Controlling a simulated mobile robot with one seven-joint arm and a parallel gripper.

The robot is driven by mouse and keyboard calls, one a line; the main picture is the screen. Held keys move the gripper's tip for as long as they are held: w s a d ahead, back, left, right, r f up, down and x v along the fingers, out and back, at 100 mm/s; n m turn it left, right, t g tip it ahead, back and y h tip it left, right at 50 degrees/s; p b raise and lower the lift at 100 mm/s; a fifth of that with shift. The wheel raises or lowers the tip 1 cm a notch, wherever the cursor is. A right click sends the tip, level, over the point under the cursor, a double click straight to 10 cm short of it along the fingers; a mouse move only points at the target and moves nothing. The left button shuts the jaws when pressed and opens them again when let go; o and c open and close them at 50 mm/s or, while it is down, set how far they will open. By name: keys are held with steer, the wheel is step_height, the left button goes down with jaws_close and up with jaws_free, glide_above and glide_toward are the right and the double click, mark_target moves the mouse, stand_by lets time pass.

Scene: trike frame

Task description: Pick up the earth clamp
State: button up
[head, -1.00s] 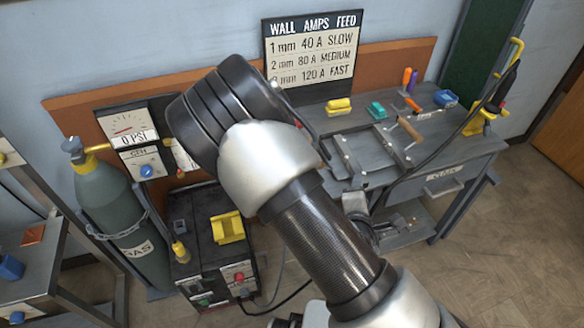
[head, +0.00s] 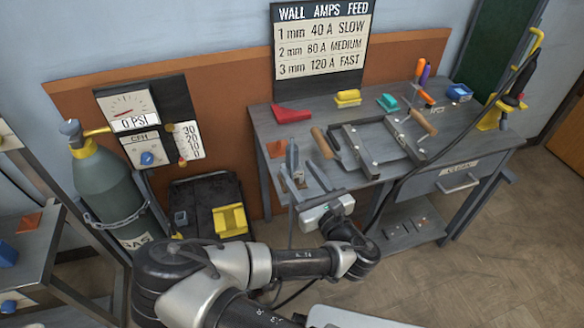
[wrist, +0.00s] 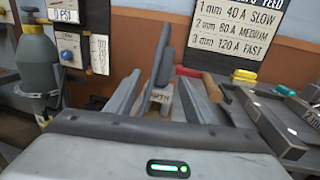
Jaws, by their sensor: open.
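The earth clamp (wrist: 164,68) is a grey upright piece with a pale tag, partly readable as "EARTH", at its lower part. In the head view the clamp (head: 292,158) stands at the left end of the workbench. My gripper (wrist: 161,82) is open, with one finger on either side of the clamp in the wrist view. In the head view my gripper (head: 307,178) is close in front of the clamp. I cannot tell whether the clamp is between the fingertips or just beyond them. The clamp's lower end is hidden behind my gripper.
The workbench (head: 262,122) holds a metal frame (head: 357,150) with wooden-handled clamps (head: 322,143) right of my gripper. A red piece (head: 291,115) and yellow block (head: 347,98) lie behind. The gas cylinder (head: 108,195) and welder box with yellow holder (head: 229,220) are left.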

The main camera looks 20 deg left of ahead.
steer(key=b+x, duration=0.1)
steer(key=x, duration=0.8)
steer(key=shift+w+d, duration=0.1)
steer(key=shift+w, duration=0.05)
steer(key=shift+c, duration=0.3)
steer(key=c, duration=1.1)
